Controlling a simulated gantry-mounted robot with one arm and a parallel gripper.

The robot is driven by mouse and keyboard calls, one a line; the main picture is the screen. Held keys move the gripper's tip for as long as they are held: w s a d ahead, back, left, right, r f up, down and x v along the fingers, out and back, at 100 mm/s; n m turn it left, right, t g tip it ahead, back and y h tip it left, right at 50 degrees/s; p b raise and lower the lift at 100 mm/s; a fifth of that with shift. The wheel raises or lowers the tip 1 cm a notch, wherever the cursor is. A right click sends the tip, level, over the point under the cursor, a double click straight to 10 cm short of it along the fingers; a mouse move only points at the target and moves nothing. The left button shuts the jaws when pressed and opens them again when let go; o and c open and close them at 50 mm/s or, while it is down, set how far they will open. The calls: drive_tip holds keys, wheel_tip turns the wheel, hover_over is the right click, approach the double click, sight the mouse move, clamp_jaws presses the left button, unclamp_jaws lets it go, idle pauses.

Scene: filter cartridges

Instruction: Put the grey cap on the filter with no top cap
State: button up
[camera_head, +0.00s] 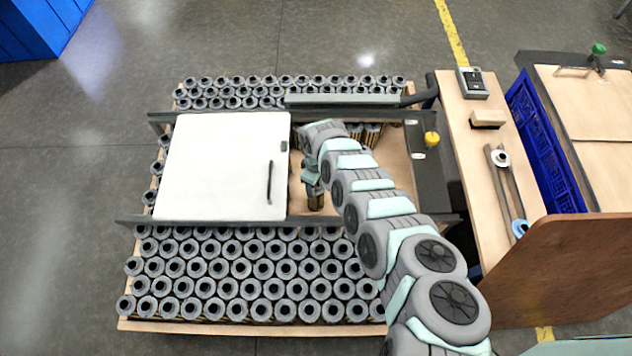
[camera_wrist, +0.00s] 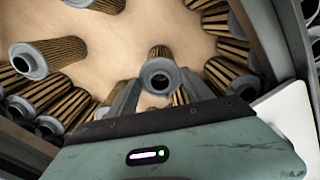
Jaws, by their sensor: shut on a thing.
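My gripper (camera_head: 313,181) is over the open right part of the large crate, beside the white lid. In the wrist view my gripper (camera_wrist: 159,84) has its two fingers closed on either side of the grey ringed end of a filter (camera_wrist: 158,52). The filter's tan pleated body points away from the camera; it also shows below my gripper in the head view (camera_head: 315,202). Whether its far end is capped is hidden. A grey cap (camera_head: 501,158) lies on two dark rails on the side table, away from my gripper. A blue ring (camera_head: 520,228) lies farther along these rails.
Several loose filters (camera_wrist: 55,52) lie on the crate's wooden floor around my gripper. Packed filters (camera_head: 240,270) surround the white lid (camera_head: 225,165). The side table (camera_head: 462,130) holds a switch box (camera_head: 472,83) and a wooden block (camera_head: 488,118). A brown panel (camera_head: 570,265) stands at right.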

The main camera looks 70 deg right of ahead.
drive_tip(key=shift+f+b, duration=0.5)
drive_tip(key=shift+f, duration=0.25)
idle(0.7)
drive_tip(key=o, duration=1.4)
drive_tip(key=shift+r, duration=0.1)
wheel_tip(320, 180, up, 11)
drive_tip(key=p, duration=0.6)
drive_tip(key=shift+p, duration=0.35)
